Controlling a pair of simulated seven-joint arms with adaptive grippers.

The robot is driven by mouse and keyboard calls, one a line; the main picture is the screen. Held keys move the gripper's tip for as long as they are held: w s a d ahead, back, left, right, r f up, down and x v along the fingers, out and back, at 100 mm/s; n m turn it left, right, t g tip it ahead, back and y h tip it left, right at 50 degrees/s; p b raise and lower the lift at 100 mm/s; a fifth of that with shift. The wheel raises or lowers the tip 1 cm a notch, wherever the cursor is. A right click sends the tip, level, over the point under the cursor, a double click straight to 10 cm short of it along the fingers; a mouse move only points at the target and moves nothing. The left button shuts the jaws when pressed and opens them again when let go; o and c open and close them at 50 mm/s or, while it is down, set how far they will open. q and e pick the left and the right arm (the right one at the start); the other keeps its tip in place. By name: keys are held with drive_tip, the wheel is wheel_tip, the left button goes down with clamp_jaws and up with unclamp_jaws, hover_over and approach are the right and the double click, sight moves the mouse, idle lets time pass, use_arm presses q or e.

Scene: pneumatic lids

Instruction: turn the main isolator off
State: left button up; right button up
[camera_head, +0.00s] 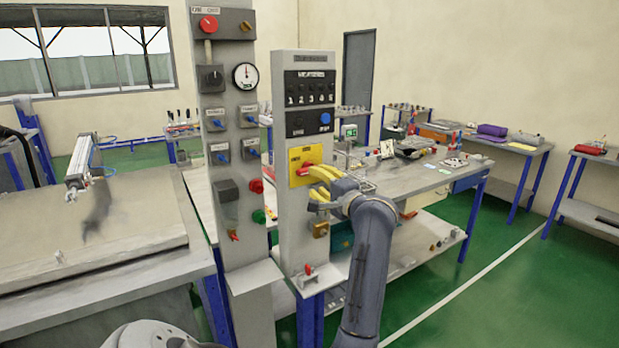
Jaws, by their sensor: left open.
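The main isolator appears to be the yellow plate (297,156) with a red handle (303,171) on the front of the right grey panel. The handle looks roughly level, but its exact angle is hard to tell. The fingers cover part of the plate.
The left grey panel (227,110) carries a gauge (245,76), a red button (208,24) and several blue-handled switches. The right panel has a meter block (310,87) above the isolator and a yellow fitting (320,229) below. A workbench (430,180) stands behind.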

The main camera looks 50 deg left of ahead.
use_arm(q)
drive_tip(key=shift+s+d, duration=0.2)
drive_tip(key=shift+d, duration=0.8)
drive_tip(key=shift+s+d, duration=0.15)
drive_tip(key=shift+d, duration=0.85)
